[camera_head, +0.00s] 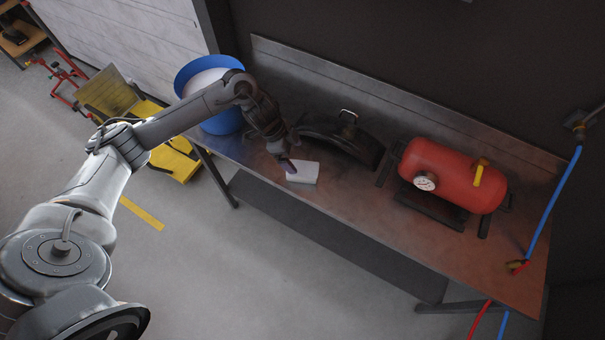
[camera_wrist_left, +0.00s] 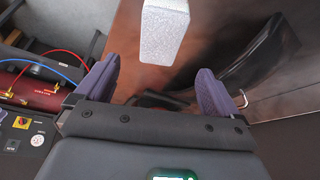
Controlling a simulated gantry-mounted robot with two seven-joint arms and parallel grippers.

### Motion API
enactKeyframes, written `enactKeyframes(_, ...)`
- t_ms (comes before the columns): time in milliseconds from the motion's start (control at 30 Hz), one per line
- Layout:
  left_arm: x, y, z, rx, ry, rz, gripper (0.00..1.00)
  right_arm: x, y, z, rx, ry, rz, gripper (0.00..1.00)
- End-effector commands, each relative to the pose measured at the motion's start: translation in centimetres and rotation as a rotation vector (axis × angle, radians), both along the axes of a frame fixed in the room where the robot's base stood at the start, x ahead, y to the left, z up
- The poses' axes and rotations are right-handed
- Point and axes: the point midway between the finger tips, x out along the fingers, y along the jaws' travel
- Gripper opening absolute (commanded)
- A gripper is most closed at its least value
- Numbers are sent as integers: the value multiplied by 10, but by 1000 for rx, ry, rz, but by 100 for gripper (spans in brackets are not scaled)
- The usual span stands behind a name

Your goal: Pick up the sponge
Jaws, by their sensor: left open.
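A white block, the sponge (camera_head: 303,172), lies on the metal workbench (camera_head: 335,198) near its front edge, left of the middle. It also shows in the left wrist view (camera_wrist_left: 164,30) at the top, ahead of and between the fingers. My left gripper (camera_head: 288,162) is at the sponge's left end, fingers pointing down, and seems to overlap it in the head view. In the left wrist view my left gripper (camera_wrist_left: 158,85) has its two purple-grey fingers spread wide, with nothing between them. I cannot tell whether a finger touches the sponge. My right gripper is not in view.
A black curved part (camera_head: 345,140) lies just behind the sponge. A red tank (camera_head: 450,172) with a gauge stands on the right of the bench. A blue bucket (camera_head: 228,122) stands at the left end. The bench front right of the sponge is clear.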

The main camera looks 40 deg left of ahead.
Motion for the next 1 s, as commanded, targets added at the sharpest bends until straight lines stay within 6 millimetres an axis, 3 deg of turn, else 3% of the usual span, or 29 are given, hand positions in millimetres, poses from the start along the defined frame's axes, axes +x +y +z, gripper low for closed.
enactKeyframes(300, 7, -7, -36, -4, 19, 9, 96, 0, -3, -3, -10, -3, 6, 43)
enactKeyframes(633, 10, -13, -56, -3, 17, 6, 96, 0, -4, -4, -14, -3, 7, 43)
enactKeyframes(1000, 17, -23, -96, -2, 15, 7, 96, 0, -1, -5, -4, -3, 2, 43)
